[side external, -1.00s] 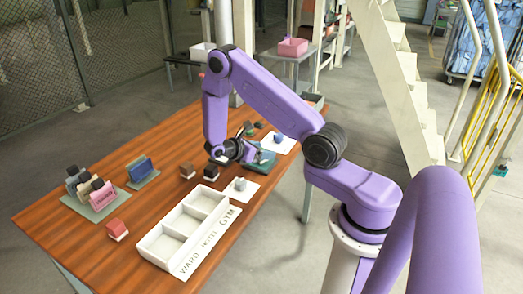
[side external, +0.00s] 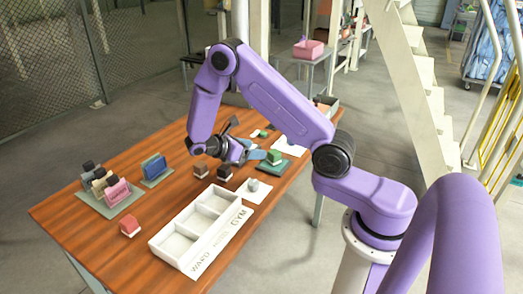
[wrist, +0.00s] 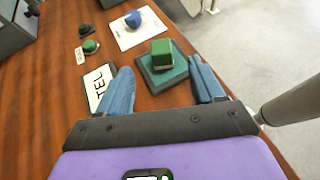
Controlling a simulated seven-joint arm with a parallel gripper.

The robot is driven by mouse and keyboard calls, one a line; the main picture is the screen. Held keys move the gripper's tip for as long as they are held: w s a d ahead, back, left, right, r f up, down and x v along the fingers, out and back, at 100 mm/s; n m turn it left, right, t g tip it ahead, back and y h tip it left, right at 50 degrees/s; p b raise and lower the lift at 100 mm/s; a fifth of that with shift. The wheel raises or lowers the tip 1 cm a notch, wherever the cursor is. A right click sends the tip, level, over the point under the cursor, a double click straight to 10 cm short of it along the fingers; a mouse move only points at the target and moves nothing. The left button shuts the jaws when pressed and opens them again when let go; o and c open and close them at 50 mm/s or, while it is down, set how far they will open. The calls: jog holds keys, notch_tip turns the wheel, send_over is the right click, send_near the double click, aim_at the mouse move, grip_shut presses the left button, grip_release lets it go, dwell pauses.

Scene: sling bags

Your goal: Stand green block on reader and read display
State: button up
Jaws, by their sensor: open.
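A green block (wrist: 161,50) stands on the dark green reader (wrist: 182,76), in front of my fingers in the wrist view. The block (side external: 274,156) and reader (side external: 286,170) also show in the side view, right of my gripper (side external: 250,154). My gripper is open and empty, its two blue fingers (wrist: 160,88) spread apart on the near side of the reader. The block is clear of both fingers.
A white three-compartment tray (side external: 157,246) lettered WARD, HOTEL and GYM stands at the table's front. A white sheet (wrist: 124,38) carries a blue knob (wrist: 133,19).

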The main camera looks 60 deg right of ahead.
jog(key=s+a+r+m+t+y, duration=0.1)
jog(key=s+a+r+t+y, duration=0.2)
jog(key=a, duration=0.4)
jog(key=s+a+r+t+y, duration=0.1)
jog(key=s+a+r+y, duration=0.1)
jog(key=s+a+r, duration=0.4)
jog(key=s+a+r+y, duration=0.1)
jog(key=s+a+y, duration=0.2)
jog(key=s, duration=0.5)
jog(key=s+a+r+t+y, duration=0.1)
jog(key=s+a+y, duration=0.2)
jog(key=s, duration=0.5)
jog(key=shift+s+a+y, duration=0.2)
jog(key=shift+a+y, duration=0.05)
jog(key=shift+y, duration=0.35)
